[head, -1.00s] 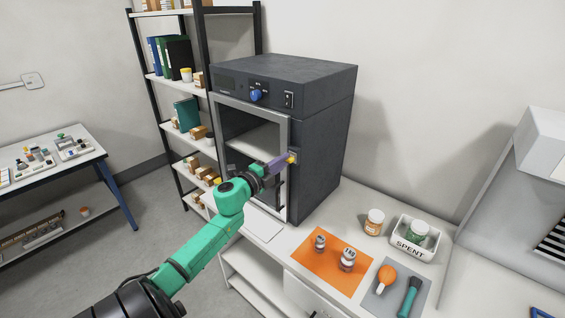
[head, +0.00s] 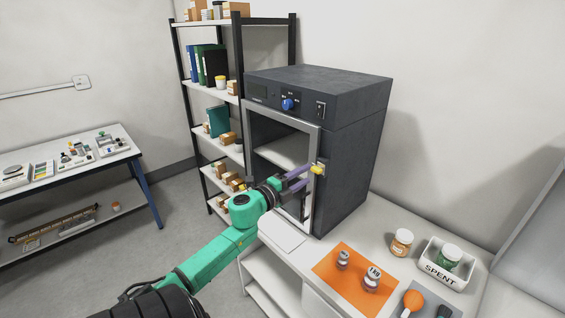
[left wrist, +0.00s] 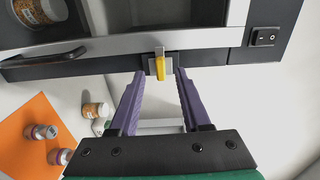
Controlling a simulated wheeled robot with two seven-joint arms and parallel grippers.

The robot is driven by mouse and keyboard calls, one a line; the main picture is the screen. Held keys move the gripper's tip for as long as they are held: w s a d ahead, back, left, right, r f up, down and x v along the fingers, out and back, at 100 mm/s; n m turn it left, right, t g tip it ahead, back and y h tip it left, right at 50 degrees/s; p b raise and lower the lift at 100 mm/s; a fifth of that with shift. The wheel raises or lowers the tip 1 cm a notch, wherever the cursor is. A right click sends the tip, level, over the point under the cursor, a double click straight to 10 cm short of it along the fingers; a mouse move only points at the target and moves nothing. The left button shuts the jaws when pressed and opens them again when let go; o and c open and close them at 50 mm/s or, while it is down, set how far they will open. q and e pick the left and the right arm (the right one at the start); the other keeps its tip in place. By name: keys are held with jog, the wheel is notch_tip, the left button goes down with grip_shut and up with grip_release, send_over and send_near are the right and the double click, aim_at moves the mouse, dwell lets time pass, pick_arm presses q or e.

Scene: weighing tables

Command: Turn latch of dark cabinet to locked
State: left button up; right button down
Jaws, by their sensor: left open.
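The dark cabinet (head: 352,165) stands on the white bench with its grey-framed door (head: 312,185) against the front. Its yellow latch (head: 317,169) is on the door frame's right edge. In the left wrist view the latch lever (left wrist: 160,72) points along the picture's vertical, slightly tilted, on a small metal plate. My left gripper (head: 306,175) is open in front of the latch. In the left wrist view its purple fingertips (left wrist: 160,76) stand on either side of the lever, with gaps and nothing held. My right gripper is not in view.
An orange mat (head: 337,277) with two metal weights lies right of the cabinet. An orange-labelled jar (head: 402,242) and a white SPENT bin (head: 432,270) stand beyond it. A shelf rack (head: 241,130) stands behind left. The cabinet has a blue knob (head: 288,104) and a switch (head: 321,109).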

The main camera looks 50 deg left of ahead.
pick_arm(q)
jog(key=s+b, duration=0.2)
jog(key=s, duration=0.9)
jog(key=shift+s+d, duration=0.15)
jog(key=shift+s, duration=0.05)
